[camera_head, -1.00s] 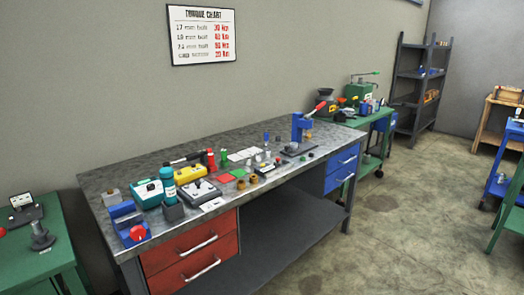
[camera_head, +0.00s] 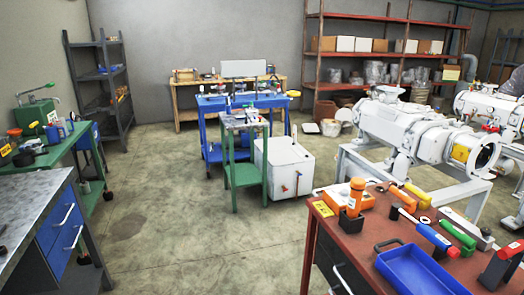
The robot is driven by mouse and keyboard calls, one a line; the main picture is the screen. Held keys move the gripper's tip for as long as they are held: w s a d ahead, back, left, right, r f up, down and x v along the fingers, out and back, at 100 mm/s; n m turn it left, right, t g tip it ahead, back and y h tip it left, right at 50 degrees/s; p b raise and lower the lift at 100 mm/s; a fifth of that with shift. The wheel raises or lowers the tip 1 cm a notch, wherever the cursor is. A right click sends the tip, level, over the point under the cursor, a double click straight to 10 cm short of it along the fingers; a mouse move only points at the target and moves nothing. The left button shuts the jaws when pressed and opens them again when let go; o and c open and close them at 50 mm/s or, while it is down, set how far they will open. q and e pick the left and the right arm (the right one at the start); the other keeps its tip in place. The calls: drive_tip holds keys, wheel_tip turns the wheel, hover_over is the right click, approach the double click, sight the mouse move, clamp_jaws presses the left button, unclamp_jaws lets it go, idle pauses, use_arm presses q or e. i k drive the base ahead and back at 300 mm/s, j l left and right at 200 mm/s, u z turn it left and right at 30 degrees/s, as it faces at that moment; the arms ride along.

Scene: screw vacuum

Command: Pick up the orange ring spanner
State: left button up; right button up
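The red-topped bench (camera_head: 340,243) stands at the lower right with several tools on it. A small orange, elongated tool (camera_head: 406,214) lies there among other handles. It may be the orange ring spanner, but it is too small to tell. Near it are a yellow-handled tool (camera_head: 418,194), a green-handled tool (camera_head: 458,238) and a blue-and-red tool (camera_head: 435,239). An orange torch-like object (camera_head: 355,197) stands upright at the left part of the bench. Neither of my grippers is in view.
A blue tray (camera_head: 420,272) sits at the bench's front. Open floor (camera_head: 190,240) lies left of the bench. A grey workbench (camera_head: 30,215) is at the left edge.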

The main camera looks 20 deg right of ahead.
sight(395, 191)
drive_tip(key=i+z, duration=0.25)
drive_tip(key=z, duration=0.2)
drive_tip(key=i+j+z, duration=0.15)
drive_tip(key=z, duration=0.35)
drive_tip(key=i+j+z, duration=0.3)
drive_tip(key=z, duration=0.15)
drive_tip(key=i+j+z, duration=0.15)
drive_tip(key=z, duration=0.3)
drive_tip(key=i+j+z, duration=0.1)
drive_tip(key=j+z, duration=0.85)
drive_tip(key=i+l, duration=0.05)
drive_tip(key=l, duration=0.05)
